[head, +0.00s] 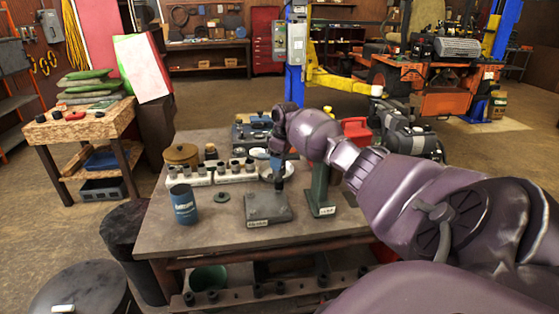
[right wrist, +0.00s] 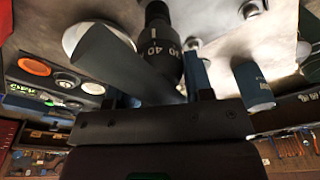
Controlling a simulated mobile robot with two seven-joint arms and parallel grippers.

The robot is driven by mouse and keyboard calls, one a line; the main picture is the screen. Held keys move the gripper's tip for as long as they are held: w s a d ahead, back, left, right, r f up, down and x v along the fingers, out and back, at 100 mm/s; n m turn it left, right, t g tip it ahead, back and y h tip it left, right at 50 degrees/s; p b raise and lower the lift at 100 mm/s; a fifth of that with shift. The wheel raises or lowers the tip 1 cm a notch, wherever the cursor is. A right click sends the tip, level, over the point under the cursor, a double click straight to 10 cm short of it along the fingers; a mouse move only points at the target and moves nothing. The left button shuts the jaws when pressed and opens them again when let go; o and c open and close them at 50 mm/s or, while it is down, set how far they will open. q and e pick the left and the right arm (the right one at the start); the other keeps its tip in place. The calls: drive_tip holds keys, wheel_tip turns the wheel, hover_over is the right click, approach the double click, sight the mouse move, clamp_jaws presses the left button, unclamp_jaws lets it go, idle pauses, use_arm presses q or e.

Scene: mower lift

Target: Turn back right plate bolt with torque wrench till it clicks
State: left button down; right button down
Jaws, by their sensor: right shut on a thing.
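My right gripper (head: 278,160) is over the workbench, above the dark grey block (head: 266,208) with a label on its front. It is shut on a dark tool, which I take to be the torque wrench (right wrist: 158,45); its round dark part carries white numbers, among them 40, in the right wrist view. In the head view a dark shaft (head: 279,186) reaches down from the gripper to the back right part of the block. I cannot tell whether it sits on a bolt; the gripper and tool hide that spot. My left gripper is out of view.
On the bench (head: 225,235) stand a blue can (head: 184,205), a rack of sockets (head: 222,176), a round wooden pot (head: 181,156) and a green post (head: 320,192) close right of the block.

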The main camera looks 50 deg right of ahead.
drive_tip(key=shift+f, duration=0.55)
idle(0.7)
